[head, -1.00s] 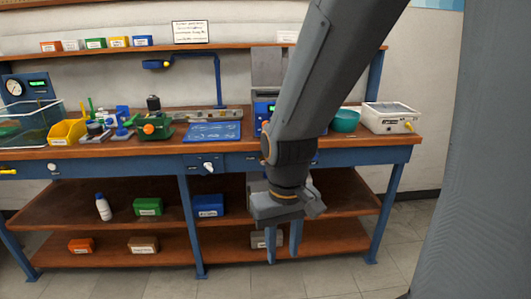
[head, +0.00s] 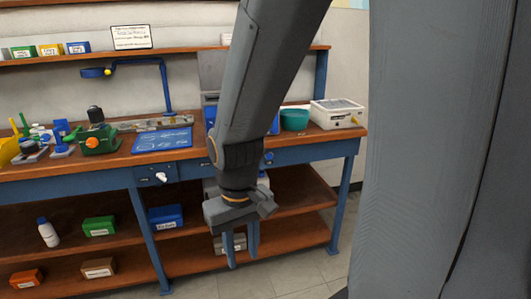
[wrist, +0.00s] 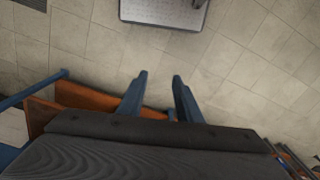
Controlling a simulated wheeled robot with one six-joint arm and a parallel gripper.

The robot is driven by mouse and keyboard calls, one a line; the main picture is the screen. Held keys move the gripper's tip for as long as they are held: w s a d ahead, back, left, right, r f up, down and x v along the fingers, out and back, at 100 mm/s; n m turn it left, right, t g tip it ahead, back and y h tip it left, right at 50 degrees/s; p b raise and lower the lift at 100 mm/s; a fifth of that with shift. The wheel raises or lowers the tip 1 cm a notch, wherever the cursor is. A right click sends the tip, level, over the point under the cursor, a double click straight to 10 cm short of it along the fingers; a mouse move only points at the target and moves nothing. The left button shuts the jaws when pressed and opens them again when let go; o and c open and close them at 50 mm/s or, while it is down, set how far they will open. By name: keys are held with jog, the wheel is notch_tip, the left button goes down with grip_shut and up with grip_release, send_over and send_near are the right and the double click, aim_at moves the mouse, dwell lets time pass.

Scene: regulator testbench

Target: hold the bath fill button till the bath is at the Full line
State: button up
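The water bath is not in the current head view, which cuts off the bench's left end. I cannot make out a bath fill button in either current view. My gripper (head: 243,260) hangs pointing down in front of the bench, at the height of the lower shelves. It is open and empty. My arm hides part of the blue unit on the bench top.
Shelves below hold small boxes and a white bottle (head: 48,233). Floor is clear at the bench's right.

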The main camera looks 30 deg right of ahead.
grip_shut()
dwell(1.6)
